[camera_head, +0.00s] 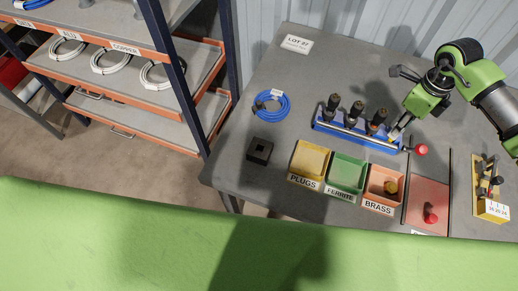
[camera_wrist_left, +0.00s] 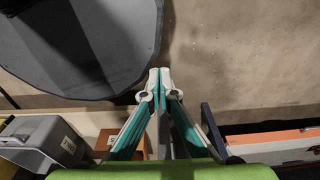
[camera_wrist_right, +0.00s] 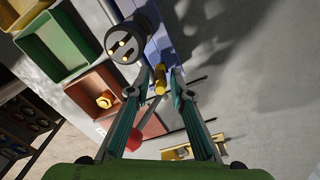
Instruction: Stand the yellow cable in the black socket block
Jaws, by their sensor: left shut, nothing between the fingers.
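The black socket block (camera_head: 260,150) sits on the grey table, left of the yellow bin, its square opening facing up. I cannot make out a yellow cable. My right gripper (camera_head: 397,134) is at the right end of a blue rack (camera_head: 356,138) holding black plugs. In the right wrist view, the right gripper (camera_wrist_right: 160,77) has its fingers apart on either side of a small yellow brass-coloured cylinder (camera_wrist_right: 160,80), with slight gaps showing. My left gripper (camera_wrist_left: 161,76) is shut and empty, away from the table, beside a dark round surface (camera_wrist_left: 75,45).
A blue cable coil (camera_head: 271,104) lies behind the block. Yellow (camera_head: 310,158), green (camera_head: 346,173) and orange (camera_head: 383,186) bins line the front. A red-knobbed lever (camera_head: 421,150) is by the rack. A yellow holder (camera_head: 489,200) stands right. Shelves (camera_head: 125,70) stand left.

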